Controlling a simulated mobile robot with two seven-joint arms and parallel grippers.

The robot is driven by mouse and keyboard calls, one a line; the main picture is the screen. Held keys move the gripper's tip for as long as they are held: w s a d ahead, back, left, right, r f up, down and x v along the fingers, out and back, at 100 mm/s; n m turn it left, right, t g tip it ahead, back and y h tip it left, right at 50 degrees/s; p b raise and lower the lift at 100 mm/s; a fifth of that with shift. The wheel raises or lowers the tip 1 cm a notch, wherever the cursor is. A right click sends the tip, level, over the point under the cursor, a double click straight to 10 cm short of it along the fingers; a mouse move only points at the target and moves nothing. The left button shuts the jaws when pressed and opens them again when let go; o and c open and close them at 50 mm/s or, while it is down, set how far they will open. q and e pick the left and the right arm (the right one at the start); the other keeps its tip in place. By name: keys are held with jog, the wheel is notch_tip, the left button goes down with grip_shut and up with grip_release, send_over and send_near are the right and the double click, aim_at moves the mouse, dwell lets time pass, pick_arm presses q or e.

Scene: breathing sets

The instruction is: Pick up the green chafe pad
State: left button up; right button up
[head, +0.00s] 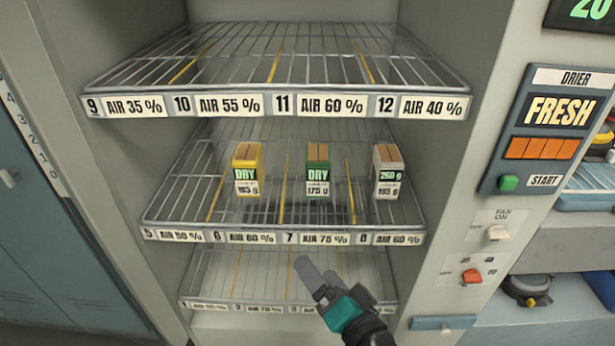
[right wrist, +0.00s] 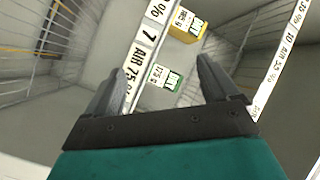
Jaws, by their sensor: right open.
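The green chafe pad (head: 317,173) is a small upright green block with a tan top and a label reading DRY and 175 g. It stands on the middle wire shelf, behind the label 7 AIR 75 %. My right gripper (head: 318,274) is open and empty, in front of and below that shelf's front edge. In the right wrist view the green pad (right wrist: 166,78) shows beyond the fingers, in the gap between them and apart from both. My left gripper is not in view.
A yellow block (head: 247,170) stands left of the green one, and a grey-white block (head: 387,172) stands right. The upper wire shelf (head: 280,68) is empty and overhangs them. Cabinet walls close both sides. A drier panel (head: 548,128) is at the right.

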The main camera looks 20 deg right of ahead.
jog(key=w+d+r+m+t+h+b, duration=0.15)
jog(key=w+r+m+t+h, duration=0.45)
jog(key=m, duration=0.9)
jog(key=m+g+h+b, duration=0.3)
jog(key=m+g, duration=0.1)
jog(key=m, duration=1)
send_near(315, 173)
jog(key=shift+w+d+r, duration=0.3)
jog(key=shift+w+r, duration=0.3)
jog(key=shift+r, duration=0.25)
jog(key=shift+w+a+f+m+g, duration=0.25)
jog(key=shift+w+m+g, duration=0.3)
jog(key=shift+m, duration=0.45)
jog(key=shift+w, duration=0.2)
jog(key=x, duration=0.6)
jog(key=shift+w+d, duration=0.25)
jog(key=x, duration=0.5)
jog(key=shift+d+f+b, duration=0.25)
jog(key=shift+d+b, duration=0.15)
jog(key=shift+w, duration=0.2)
jog(key=shift+d, duration=0.1)
